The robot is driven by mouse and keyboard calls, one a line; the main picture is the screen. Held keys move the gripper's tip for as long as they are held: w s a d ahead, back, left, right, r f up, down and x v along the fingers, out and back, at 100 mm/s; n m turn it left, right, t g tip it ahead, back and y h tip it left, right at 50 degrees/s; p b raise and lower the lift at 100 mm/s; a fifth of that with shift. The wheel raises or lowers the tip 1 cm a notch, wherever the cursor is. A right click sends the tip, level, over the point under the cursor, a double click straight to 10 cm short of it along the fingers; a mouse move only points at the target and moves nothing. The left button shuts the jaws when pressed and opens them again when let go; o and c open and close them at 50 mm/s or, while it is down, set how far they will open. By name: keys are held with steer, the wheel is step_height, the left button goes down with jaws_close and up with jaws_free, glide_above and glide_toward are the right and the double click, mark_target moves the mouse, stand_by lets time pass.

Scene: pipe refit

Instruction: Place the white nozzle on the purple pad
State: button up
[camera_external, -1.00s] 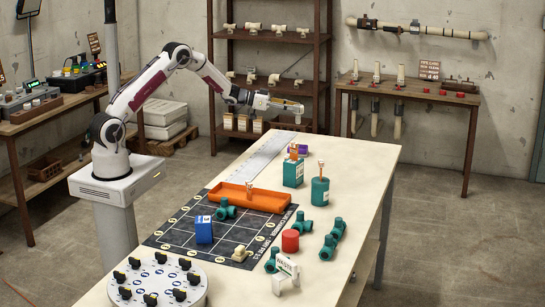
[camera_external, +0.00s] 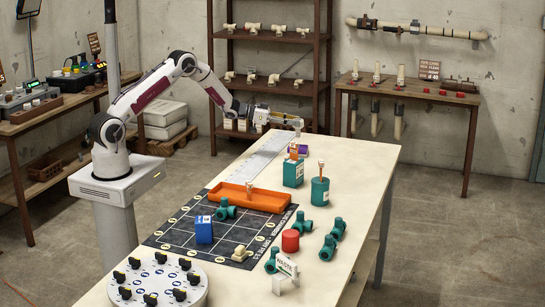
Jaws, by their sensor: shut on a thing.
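My gripper (camera_external: 290,120) is over the far end of the table, pointing right and slightly down. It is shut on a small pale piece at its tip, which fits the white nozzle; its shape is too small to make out. The purple pad (camera_external: 303,148) lies near the table's far edge, below the gripper in the picture and partly hidden by the green box in front of it. The gripper is apart from the pad.
A green box (camera_external: 293,174) and a green canister (camera_external: 320,191) stand close in front of the pad. An orange tray (camera_external: 255,200) lies on the dark grid mat (camera_external: 185,233). A red cylinder (camera_external: 290,241) and several green fittings stand at the right. A round dial (camera_external: 155,280) is at the front.

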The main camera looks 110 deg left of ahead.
stand_by(0.3)
steer(key=shift+f, duration=1.85)
steer(key=shift+f, duration=0.15)
steer(key=o, duration=1)
steer(key=shift+s, duration=0.1)
steer(key=shift+v, duration=6)
